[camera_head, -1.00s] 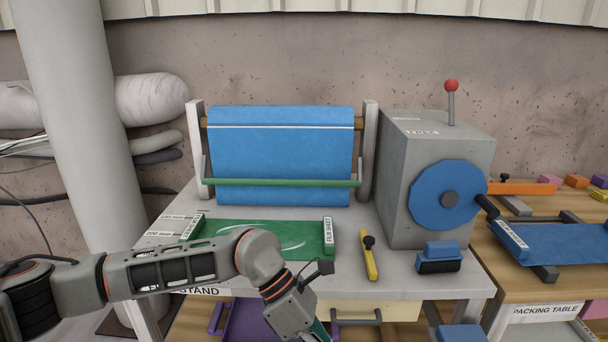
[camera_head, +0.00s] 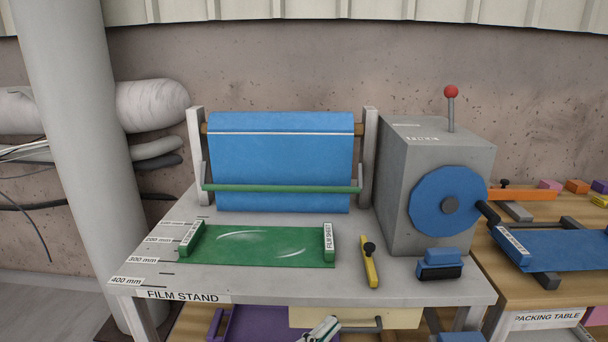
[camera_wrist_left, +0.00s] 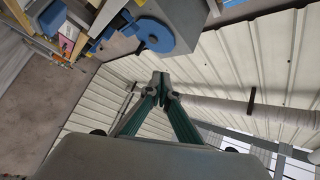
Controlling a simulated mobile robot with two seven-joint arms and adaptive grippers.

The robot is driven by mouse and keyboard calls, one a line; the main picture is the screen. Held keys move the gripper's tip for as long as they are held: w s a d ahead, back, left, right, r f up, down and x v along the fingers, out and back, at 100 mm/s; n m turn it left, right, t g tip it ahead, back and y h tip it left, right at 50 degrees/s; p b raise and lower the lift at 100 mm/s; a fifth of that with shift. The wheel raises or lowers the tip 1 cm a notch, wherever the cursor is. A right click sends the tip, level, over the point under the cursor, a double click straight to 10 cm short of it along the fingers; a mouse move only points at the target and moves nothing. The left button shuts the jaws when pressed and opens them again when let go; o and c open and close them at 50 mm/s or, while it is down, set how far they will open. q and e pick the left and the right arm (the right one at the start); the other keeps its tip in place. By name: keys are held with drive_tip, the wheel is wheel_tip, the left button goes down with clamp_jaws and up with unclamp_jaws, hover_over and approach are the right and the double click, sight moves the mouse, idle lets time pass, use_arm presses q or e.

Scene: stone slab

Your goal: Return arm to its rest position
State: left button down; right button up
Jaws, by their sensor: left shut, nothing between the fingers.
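My left gripper (camera_head: 322,329) shows only as a small piece at the bottom edge of the head view, below the front of the film stand. In the left wrist view its two green fingers (camera_wrist_left: 161,80) meet at the tips, with nothing between them. The left arm itself is out of the head view. My right gripper is in neither view.
The film stand (camera_head: 195,283) bears a blue film roll (camera_head: 280,165), a green film sheet (camera_head: 265,246), a yellow-handled tool (camera_head: 369,268) and a grey machine (camera_head: 405,180) with a blue wheel. A packing table (camera_head: 575,292) stands at right. A drawer handle (camera_head: 350,327) is close to the gripper.

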use_arm(q)
drive_tip(key=s+a+f+n+y, duration=0.2)
drive_tip(key=a+f+n+y, duration=0.4)
drive_tip(key=f, duration=0.3)
drive_tip(key=s+a+f+n+y, duration=0.2)
drive_tip(key=a+f+n+y, duration=0.25)
drive_tip(key=a+f, duration=0.4)
drive_tip(key=s+a+f+n+g+y, duration=0.3)
drive_tip(key=s+a+f+n+g, duration=0.1)
drive_tip(key=s+a+f, duration=0.6)
wheel_tip(320, 180, down, 3)
drive_tip(key=shift+s+r+n, duration=0.1)
drive_tip(key=shift+s+n, duration=0.75)
drive_tip(key=shift+s, duration=0.05)
